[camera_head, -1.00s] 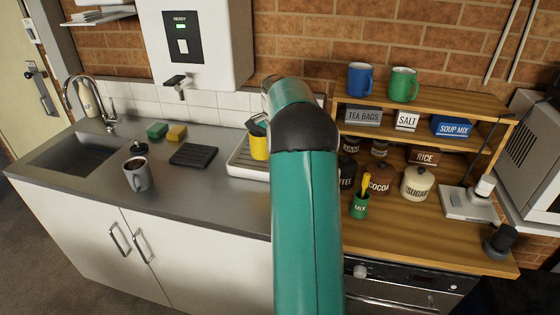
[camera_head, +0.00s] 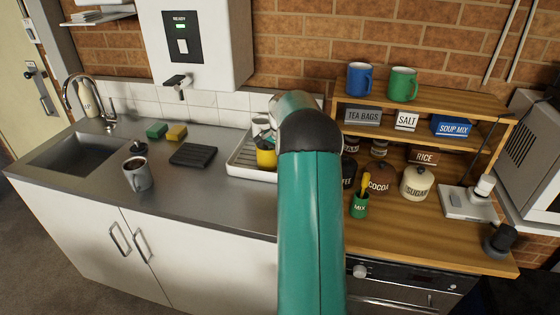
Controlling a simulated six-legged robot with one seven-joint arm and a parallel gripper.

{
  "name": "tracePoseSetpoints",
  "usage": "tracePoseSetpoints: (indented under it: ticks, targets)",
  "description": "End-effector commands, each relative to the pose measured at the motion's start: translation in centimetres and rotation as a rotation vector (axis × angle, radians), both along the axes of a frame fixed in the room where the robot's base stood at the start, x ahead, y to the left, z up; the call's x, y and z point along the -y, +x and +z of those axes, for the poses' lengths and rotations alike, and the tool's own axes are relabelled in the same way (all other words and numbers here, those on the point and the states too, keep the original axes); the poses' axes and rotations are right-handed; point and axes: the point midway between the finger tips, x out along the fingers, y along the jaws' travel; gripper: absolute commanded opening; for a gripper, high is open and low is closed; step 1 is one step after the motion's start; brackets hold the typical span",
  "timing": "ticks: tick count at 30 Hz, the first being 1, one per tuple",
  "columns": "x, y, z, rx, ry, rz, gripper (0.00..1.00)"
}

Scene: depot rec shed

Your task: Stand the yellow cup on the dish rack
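The yellow cup (camera_head: 266,158) is upright, over or on the white dish rack (camera_head: 240,165). Its right side is hidden by my arm, and I cannot tell whether its base touches the rack. A dark part of my gripper (camera_head: 264,143) shows at the cup's rim. The rest of the gripper is hidden behind my green arm, so I cannot see whether the fingers are closed on the cup.
A whitish cup-like thing (camera_head: 261,124) stands behind the yellow cup. A black ridged mat (camera_head: 193,154), sponges (camera_head: 176,132) and a grey mug (camera_head: 137,173) are on the steel counter to the left. Shelves with jars (camera_head: 418,183) and mugs (camera_head: 361,79) stand right.

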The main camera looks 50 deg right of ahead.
Motion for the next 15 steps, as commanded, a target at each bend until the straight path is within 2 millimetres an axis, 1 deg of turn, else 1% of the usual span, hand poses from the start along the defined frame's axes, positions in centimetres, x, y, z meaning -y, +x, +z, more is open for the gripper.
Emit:
tracePoseSetpoints:
  ticks: [10, 13, 15]
  targets:
    - [0.0, 0.0, 0.2, 0.001, 0.000, 0.000, 0.61]
    - [0.0, 0.0, 1.0, 0.002, -0.002, 0.000, 0.61]
    - [0.0, 0.0, 1.9, 0.002, -0.003, 0.000, 0.61]
